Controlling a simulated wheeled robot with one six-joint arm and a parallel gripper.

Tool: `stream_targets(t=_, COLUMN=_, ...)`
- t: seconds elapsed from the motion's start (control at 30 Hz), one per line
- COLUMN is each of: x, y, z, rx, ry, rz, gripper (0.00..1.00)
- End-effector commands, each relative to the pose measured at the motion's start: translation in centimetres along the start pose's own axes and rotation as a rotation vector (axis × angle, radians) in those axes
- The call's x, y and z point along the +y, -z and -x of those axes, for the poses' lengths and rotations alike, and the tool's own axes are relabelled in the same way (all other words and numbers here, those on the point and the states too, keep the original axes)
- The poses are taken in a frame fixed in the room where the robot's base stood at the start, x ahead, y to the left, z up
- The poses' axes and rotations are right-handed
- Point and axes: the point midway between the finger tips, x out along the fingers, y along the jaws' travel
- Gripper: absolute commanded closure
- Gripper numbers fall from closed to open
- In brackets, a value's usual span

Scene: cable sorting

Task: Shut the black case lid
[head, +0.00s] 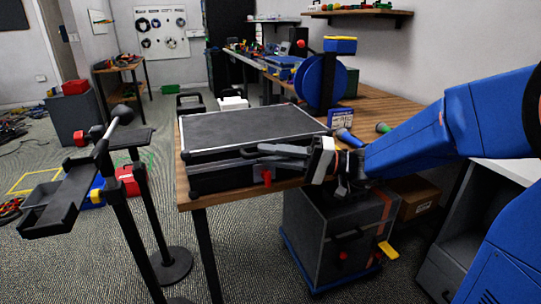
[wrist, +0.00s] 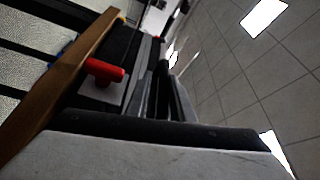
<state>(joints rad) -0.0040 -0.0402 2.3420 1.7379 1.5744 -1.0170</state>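The black case (head: 222,176) sits near the front left corner of the wooden table. Its lid (head: 250,124), with a grey top, lies down almost flat over the base; I cannot tell whether a thin gap remains along the front edge. A red latch (head: 267,177) shows on the front of the case, and a red latch also shows large in the wrist view (wrist: 104,70). My gripper (head: 256,154) is at the front of the case, its fingers pointing left near the lid's front edge. Nothing is visibly held. Finger spacing and contact with the case are unclear.
A grey wheeled bin (head: 325,235) is below the table. A stand with a black tray (head: 62,200) is left.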

Motion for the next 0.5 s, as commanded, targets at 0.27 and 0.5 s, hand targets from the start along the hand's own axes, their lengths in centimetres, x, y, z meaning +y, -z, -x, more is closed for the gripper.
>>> stream_targets(t=0.27, x=0.0, y=0.1, z=0.7, rx=0.002, ry=0.000, rz=0.001, gripper=0.80)
stream_targets(t=0.5, x=0.0, y=0.2, z=3.6, rx=0.005, ry=-0.001, rz=0.001, gripper=0.80)
